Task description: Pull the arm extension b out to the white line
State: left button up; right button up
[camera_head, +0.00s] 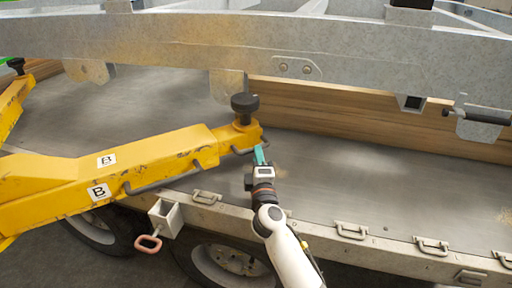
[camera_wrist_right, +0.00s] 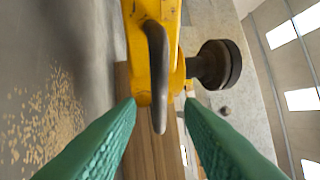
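A yellow lift arm marked B (camera_head: 150,150) reaches in from the left over the trailer deck. Its outer end, arm extension b (camera_head: 228,133), carries a black round pad (camera_head: 245,103) on top and a dark handle on its near side. My right gripper (camera_head: 260,155) is just below and beside this end. In the right wrist view, the green fingers (camera_wrist_right: 158,108) are apart, and the dark curved handle (camera_wrist_right: 157,75) shows in the gap between them. I cannot tell whether a finger touches it. I cannot make out the white line. My left gripper is out of view.
A grey metal frame beam (camera_head: 330,50) spans above the deck. Wooden planks (camera_head: 350,110) lie behind. The grey deck (camera_head: 380,185) is clear to the right, with several metal loops (camera_head: 350,230) along its near edge. A second yellow arm (camera_head: 12,100) is at far left.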

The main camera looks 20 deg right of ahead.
jog(key=shift+x, duration=2.15)
grip_shut()
